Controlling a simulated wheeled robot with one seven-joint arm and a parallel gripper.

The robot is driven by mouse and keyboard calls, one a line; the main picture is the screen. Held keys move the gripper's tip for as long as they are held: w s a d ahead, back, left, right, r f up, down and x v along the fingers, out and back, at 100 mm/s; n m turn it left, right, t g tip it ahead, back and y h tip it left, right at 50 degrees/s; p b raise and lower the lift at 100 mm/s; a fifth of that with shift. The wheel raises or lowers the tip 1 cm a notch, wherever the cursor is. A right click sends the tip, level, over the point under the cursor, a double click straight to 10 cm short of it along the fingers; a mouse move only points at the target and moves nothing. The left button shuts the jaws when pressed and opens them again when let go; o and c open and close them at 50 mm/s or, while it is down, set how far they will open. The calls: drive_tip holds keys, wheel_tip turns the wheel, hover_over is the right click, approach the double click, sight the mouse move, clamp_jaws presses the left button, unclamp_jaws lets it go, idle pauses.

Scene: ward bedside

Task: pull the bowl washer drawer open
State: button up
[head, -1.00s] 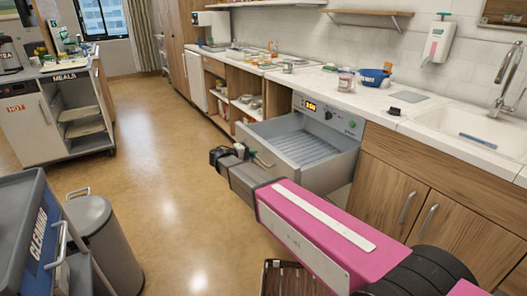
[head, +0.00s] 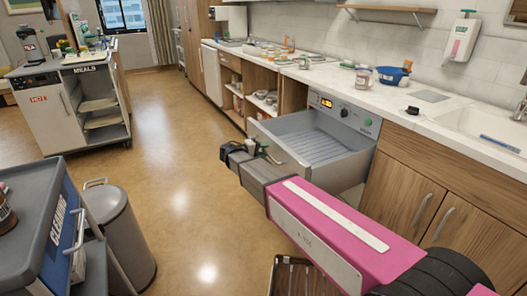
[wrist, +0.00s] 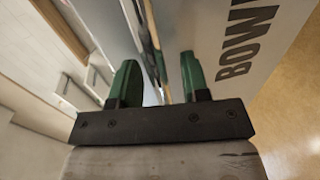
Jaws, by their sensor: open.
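The bowl washer drawer (head: 312,148) stands pulled well out of its housing in the head view, its grey ribbed inside empty. The washer panel (head: 342,112) behind it has a lit display and a green button. My gripper (head: 258,149) is at the drawer's front, by the handle. In the wrist view the two green fingers of my gripper (wrist: 160,78) are apart, with a thin metallic bar or edge between them. I cannot tell if they touch it. The drawer front (wrist: 236,22) with black lettering starting "BOW" shows at the right.
A blue cart (head: 40,215) and a grey bin (head: 123,235) stand at the left. The meals cart (head: 60,105) is farther back. Open floor (head: 180,160) lies left of the drawer. A blue bowl (head: 392,76) sits on the counter.

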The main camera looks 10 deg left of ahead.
drive_tip(key=v, duration=1)
drive_tip(key=shift+s+a, duration=0.15)
drive_tip(key=shift+a, duration=0.15)
